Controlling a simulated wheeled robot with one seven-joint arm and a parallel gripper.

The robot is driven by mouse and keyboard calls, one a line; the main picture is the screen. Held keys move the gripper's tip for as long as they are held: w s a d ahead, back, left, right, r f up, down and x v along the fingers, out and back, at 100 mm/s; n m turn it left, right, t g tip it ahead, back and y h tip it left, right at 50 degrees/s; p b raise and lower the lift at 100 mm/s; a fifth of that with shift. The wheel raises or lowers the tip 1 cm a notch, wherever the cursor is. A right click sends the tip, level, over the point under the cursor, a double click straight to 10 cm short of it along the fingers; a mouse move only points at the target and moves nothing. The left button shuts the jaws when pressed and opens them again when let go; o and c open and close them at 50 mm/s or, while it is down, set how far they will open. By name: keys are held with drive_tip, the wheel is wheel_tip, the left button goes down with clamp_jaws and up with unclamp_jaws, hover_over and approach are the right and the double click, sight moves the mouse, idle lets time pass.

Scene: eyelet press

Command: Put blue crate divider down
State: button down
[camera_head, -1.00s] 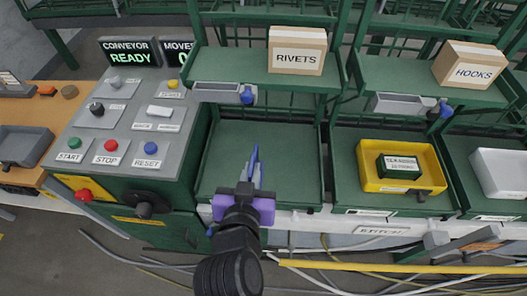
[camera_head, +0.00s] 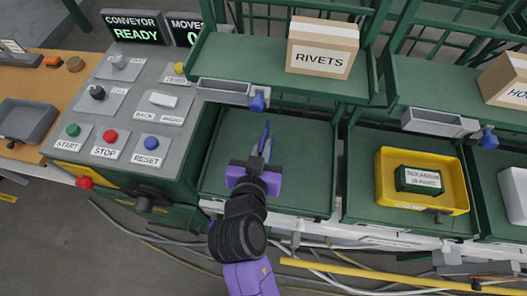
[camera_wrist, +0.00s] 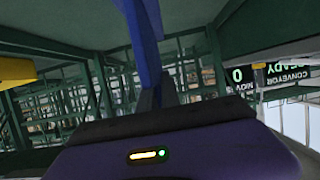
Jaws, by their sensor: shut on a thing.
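The blue crate divider (camera_head: 266,142) is a thin blue piece that stands out from the front of my gripper (camera_head: 260,160). My gripper is shut on it. In the head view the divider shows over the empty green tray (camera_head: 300,185) to the right of the control panel; whether it touches the tray I cannot tell. In the wrist view the divider (camera_wrist: 142,40) rises from the dark jaws (camera_wrist: 155,100) and runs out of the top of the picture. The purple gripper body hides part of the tray.
The control panel (camera_head: 125,150) with buttons stands close on the left. A shelf (camera_head: 240,65) with the RIVETS box (camera_head: 322,48) overhangs the back of the tray. A yellow bin (camera_head: 455,207) stands in the tray to the right. Loose cables lie on the floor below.

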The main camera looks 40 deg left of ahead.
drive_tip(key=shift+f, duration=2)
drive_tip(key=shift+f, duration=0.2)
drive_tip(key=c, duration=1.6)
unclamp_jaws()
drive_tip(key=shift+r, duration=0.1)
drive_tip(key=shift+o, duration=0.2)
drive_tip(key=shift+r, duration=0.15)
drive_tip(key=b+v, duration=0.2)
drive_tip(key=v, duration=1)
